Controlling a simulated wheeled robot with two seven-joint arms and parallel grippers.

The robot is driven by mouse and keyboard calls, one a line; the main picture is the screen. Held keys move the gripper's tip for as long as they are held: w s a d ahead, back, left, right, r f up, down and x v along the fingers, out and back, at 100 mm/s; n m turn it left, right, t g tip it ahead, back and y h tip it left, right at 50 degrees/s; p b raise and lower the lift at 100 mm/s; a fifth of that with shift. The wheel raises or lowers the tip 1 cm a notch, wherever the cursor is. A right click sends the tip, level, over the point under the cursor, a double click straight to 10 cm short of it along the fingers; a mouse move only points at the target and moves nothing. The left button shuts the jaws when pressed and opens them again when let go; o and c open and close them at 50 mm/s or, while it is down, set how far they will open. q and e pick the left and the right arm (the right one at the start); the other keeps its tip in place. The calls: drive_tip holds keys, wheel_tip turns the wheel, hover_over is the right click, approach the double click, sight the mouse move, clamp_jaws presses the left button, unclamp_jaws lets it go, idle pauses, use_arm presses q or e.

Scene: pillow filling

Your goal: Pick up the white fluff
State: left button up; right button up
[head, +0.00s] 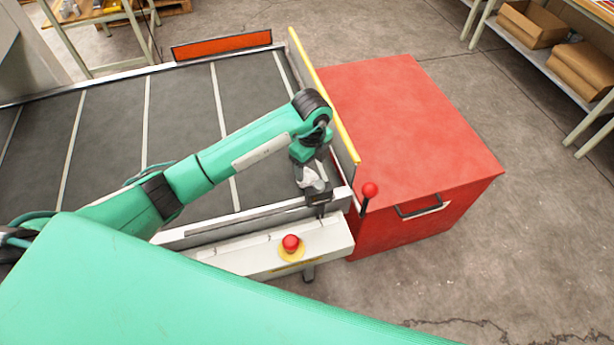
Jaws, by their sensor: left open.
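My left arm reaches in from the left over the dark belt of the conveyor (185,105). My left gripper (319,207) points down at the conveyor's near right corner, by the metal side rail, and it is open. A small pale grey-white shape shows at the gripper's wrist; I cannot tell whether it is part of the gripper. I see no clear piece of white fluff on the belt, and the arm hides part of it. My right gripper is not in view.
A red box (410,120) with a handle stands right of the conveyor, behind a yellow-edged guard (322,92). A red lever knob (370,190) and a red stop button (291,242) are close to the gripper. A shelf with cardboard boxes (580,70) stands at the upper right.

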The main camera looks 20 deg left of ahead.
sight(308, 176)
use_arm(q)
drive_tip(key=f, duration=0.1)
drive_tip(key=f+p, duration=0.1)
drive_tip(key=f, duration=0.2)
drive_tip(key=shift+s+a+f+p, duration=0.15)
drive_tip(key=shift+a+f+p, duration=0.15)
drive_tip(key=shift+f, duration=0.1)
drive_tip(key=shift+d+f, duration=0.1)
drive_tip(key=shift+f, duration=0.4)
drive_tip(key=c, duration=1)
drive_tip(key=shift+c, duration=0.2)
